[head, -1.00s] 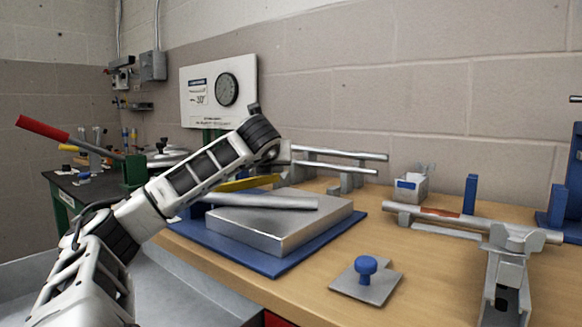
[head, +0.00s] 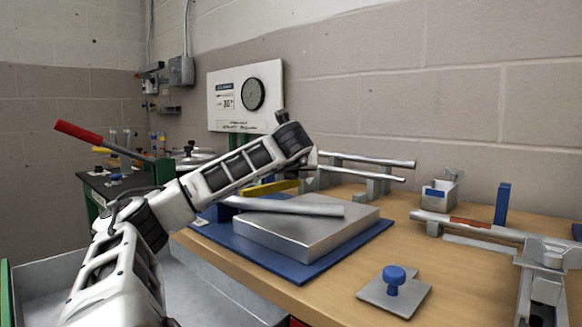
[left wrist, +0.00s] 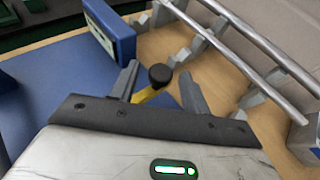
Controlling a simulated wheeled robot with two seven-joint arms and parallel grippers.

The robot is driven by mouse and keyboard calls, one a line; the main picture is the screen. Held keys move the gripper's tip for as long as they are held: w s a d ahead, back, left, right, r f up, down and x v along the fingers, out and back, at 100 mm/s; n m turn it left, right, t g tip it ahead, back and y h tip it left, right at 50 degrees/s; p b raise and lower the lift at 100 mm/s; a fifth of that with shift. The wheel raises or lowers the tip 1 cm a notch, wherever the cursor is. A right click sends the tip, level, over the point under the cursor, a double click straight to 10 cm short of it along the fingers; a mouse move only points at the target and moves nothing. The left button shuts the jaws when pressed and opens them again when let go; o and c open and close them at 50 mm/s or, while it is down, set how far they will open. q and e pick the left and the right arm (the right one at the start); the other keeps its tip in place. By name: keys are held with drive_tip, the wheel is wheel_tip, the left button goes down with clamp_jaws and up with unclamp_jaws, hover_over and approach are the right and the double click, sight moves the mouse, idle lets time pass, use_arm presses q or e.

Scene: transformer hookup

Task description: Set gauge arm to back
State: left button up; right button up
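The yellow gauge arm (head: 270,187) lies low behind the steel plate, partly hidden by my left arm in the head view. In the left wrist view the yellow arm (left wrist: 146,95) ends in a round black knob (left wrist: 160,76). My left gripper (left wrist: 160,88) is open, with one grey finger on each side of the knob. Both fingers look apart from the knob. In the head view my left arm reaches over from the left, and its fingers cannot be made out. My right gripper is not in view.
A steel block (head: 300,232) with a grey bar on it sits on a blue base (head: 345,255). Parallel metal rods (head: 365,170) stand behind. A blue-knobbed plate (head: 405,300) lies in front. A dial panel (head: 230,110) stands at the back. Bare wood lies right of the base.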

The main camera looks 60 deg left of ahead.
use_arm(q)
drive_tip(key=shift+d, duration=0.1)
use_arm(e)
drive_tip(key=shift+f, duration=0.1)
use_arm(q)
drive_tip(key=shift+s+d+r+b, duration=0.15)
drive_tip(key=shift+d+b, duration=0.15)
drive_tip(key=shift+b, duration=0.05)
drive_tip(key=v, duration=1.5)
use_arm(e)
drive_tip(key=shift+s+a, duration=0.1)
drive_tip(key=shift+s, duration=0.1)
use_arm(q)
drive_tip(key=shift+s, duration=0.15)
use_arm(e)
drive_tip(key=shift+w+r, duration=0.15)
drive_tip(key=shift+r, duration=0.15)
